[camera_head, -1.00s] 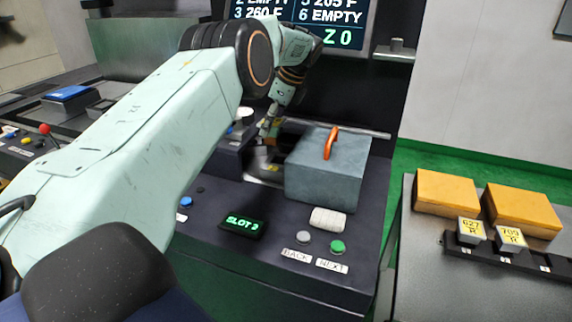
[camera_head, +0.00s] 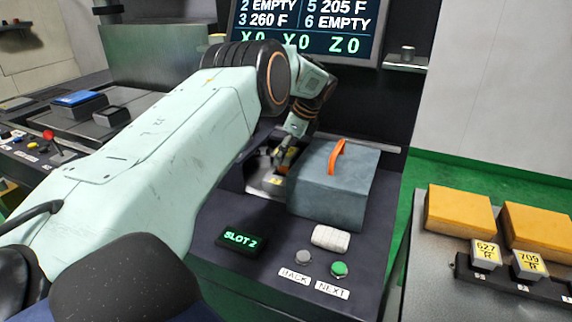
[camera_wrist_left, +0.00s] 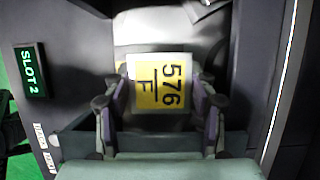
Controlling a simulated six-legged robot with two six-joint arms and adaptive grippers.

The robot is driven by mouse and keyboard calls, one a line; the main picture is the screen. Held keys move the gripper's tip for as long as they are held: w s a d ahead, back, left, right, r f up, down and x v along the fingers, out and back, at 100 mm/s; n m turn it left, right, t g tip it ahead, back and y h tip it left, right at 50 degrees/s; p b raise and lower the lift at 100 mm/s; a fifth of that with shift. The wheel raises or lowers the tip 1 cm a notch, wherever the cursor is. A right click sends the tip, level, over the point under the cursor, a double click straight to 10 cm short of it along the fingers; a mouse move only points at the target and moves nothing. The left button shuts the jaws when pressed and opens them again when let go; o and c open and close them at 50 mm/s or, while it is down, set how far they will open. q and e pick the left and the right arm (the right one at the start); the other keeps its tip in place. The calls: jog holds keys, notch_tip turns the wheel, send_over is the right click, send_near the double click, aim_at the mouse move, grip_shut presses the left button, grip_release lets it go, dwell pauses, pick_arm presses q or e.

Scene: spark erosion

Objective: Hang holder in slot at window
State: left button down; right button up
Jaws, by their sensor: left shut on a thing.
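My left gripper (camera_head: 285,158) reaches into the recessed window (camera_head: 264,183) of the dark machine, left of a grey box. In the left wrist view, my left gripper (camera_wrist_left: 160,108) is shut on a holder (camera_wrist_left: 158,84) with a white body and a yellow label reading 576 F. The fingers lie on both sides of it. In the head view the holder is small and mostly hidden by the gripper. The slot display (camera_head: 241,241) reads SLOT 2; it also shows in the left wrist view (camera_wrist_left: 31,72). Whether the holder touches a slot cannot be told. My right gripper is out of view.
The grey box (camera_head: 330,190) with an orange handle (camera_head: 338,156) stands close right of the window. At right, a bench carries yellow blocks (camera_head: 458,210) and labelled holders (camera_head: 486,253).

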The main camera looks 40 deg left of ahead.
aim_at(284, 162)
pick_arm(q)
jog(key=shift+w+f, duration=0.1)
jog(key=shift+f, duration=0.25)
jog(key=shift+s+a+f, duration=0.15)
jog(key=shift+s+f, duration=0.55)
jog(key=shift+f, duration=0.35)
jog(key=shift+w+f, duration=0.3)
jog(key=shift+w, duration=0.15)
jog(key=c, duration=0.8)
grip_release()
jog(key=o, duration=0.4)
jog(key=shift+s+r, duration=0.2)
jog(key=shift+s, duration=0.1)
jog(key=shift+w+f, duration=0.1)
jog(key=shift+w, duration=0.2)
jog(key=shift+w+r, duration=0.1)
jog(key=shift+r, duration=0.1)
jog(key=v, duration=1.1)
jog(key=shift+s+r+p, duration=0.25)
jog(key=shift+r+p, duration=0.1)
jog(key=shift+r, duration=0.05)
jog(key=shift+w+f, duration=0.1)
